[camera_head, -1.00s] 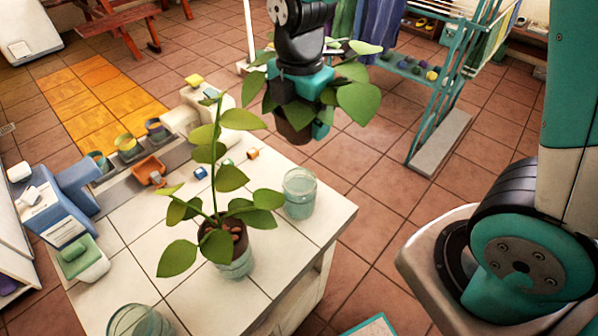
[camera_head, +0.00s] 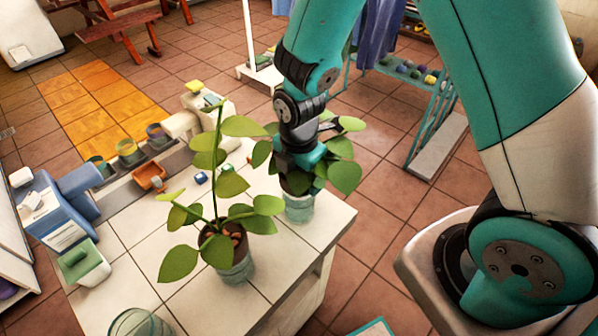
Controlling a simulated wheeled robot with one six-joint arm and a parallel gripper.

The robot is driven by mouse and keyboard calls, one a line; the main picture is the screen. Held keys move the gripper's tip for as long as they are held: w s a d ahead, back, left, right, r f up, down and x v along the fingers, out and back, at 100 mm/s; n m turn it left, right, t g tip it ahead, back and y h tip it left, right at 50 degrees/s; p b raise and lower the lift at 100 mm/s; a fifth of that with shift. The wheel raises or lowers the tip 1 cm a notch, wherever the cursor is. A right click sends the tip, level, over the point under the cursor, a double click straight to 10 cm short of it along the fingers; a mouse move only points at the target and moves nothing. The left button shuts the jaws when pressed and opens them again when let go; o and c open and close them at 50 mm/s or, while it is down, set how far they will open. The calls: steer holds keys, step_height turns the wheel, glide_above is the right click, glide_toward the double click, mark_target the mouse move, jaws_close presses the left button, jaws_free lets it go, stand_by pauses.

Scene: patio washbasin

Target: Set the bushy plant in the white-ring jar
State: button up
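The bushy plant (camera_head: 345,176), with broad green leaves and a brown pot, is in my gripper (camera_head: 298,170). The gripper points down and its fingers are largely hidden by leaves. The pot is at the mouth of a clear glass jar (camera_head: 299,208) near the table's right corner. Leaves and gripper cover the jar's rim, so I cannot tell how deep the pot sits. Another clear jar (camera_head: 140,322) stands empty at the front edge, partly cut off. I cannot make out a white ring on either jar.
A tall, sparse plant (camera_head: 218,158) stands in a third glass jar (camera_head: 236,270) on the white tiled table (camera_head: 180,300), close left of my gripper. A blue dispenser (camera_head: 60,215), a green-lidded box (camera_head: 83,263) and an orange tray (camera_head: 149,174) are further left.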

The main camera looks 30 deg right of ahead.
steer(key=shift+f+b, duration=0.45)
steer(key=shift+f, duration=0.1)
steer(key=o, duration=0.8)
step_height(320, 180, up, 13)
steer(key=shift+r, duration=0.1)
steer(key=s+a+r+m+y, duration=0.1)
steer(key=s+r+m, duration=0.2)
steer(key=s+m, duration=0.2)
steer(key=s+a+r+m+y, duration=0.1)
steer(key=s+a+r+m, duration=0.1)
steer(key=s+m, duration=0.3)
steer(key=s+a+r+m+y, duration=0.1)
steer(key=s+r+m+y, duration=0.1)
steer(key=s+r+m, duration=0.2)
steer(key=shift+s+a+r+m, duration=0.15)
steer(key=shift+s+r+m, duration=0.05)
steer(key=shift+s+m, duration=0.25)
steer(key=shift+s+a+r+m, duration=0.2)
steer(key=shift+s+m, duration=0.15)
steer(key=shift+s, duration=0.2)
